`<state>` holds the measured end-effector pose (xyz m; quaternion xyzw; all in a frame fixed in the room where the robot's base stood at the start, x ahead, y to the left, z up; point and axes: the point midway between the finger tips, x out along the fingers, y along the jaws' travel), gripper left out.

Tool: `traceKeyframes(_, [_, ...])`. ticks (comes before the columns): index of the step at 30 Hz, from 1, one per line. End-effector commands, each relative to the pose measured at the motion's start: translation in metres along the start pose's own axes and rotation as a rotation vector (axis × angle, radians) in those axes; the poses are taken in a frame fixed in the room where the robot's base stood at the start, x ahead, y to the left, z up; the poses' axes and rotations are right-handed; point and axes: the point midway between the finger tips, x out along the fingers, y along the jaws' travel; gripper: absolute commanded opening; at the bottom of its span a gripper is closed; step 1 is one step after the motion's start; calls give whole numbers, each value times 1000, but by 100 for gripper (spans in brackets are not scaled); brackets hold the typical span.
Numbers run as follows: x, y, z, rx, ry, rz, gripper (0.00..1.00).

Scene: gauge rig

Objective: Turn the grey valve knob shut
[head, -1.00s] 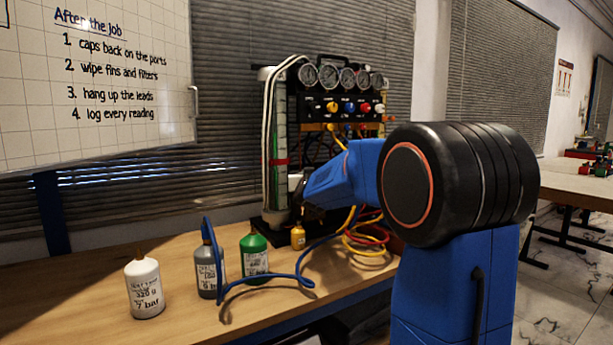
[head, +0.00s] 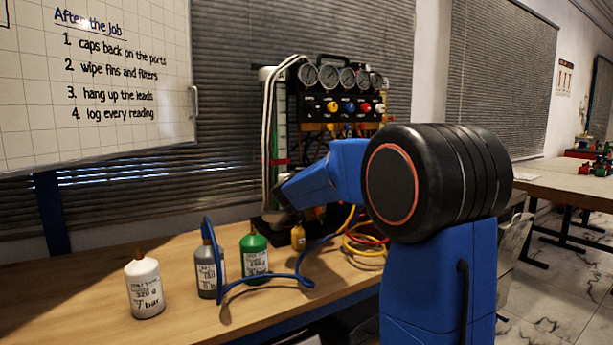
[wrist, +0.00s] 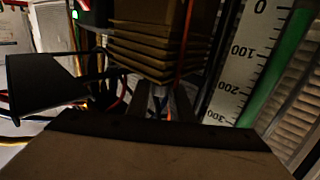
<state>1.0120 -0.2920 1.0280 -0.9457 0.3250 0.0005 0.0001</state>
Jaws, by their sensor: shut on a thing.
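The gauge rig (head: 341,128) stands at the back of the bench, with round gauges over a row of coloured knobs. My gripper (wrist: 165,98) shows in the wrist view, its two dark fingers close together in front of the rig's lower part. They are shut on a small greyish piece (wrist: 159,91), which I take for the grey valve knob. It is dim and mostly covered by the fingers, so its turned position cannot be told. In the head view my blue arm hides the knob and the fingertips, low at the rig's left side beside the clear tube.
A graduated scale (wrist: 240,70) stands close to the right of my fingers, with brown stacked plates (wrist: 150,48) above. White (head: 145,287), grey (head: 207,272) and green (head: 254,254) bottles stand at the front left.

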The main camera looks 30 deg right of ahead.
Motion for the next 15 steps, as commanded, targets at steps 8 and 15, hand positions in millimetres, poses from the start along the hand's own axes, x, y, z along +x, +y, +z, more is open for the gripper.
traceKeyframes(8, [0, -2, 0, 0, 0, 128, 0])
traceKeyframes(15, [0, -2, 0, 0, 0, 234, 0])
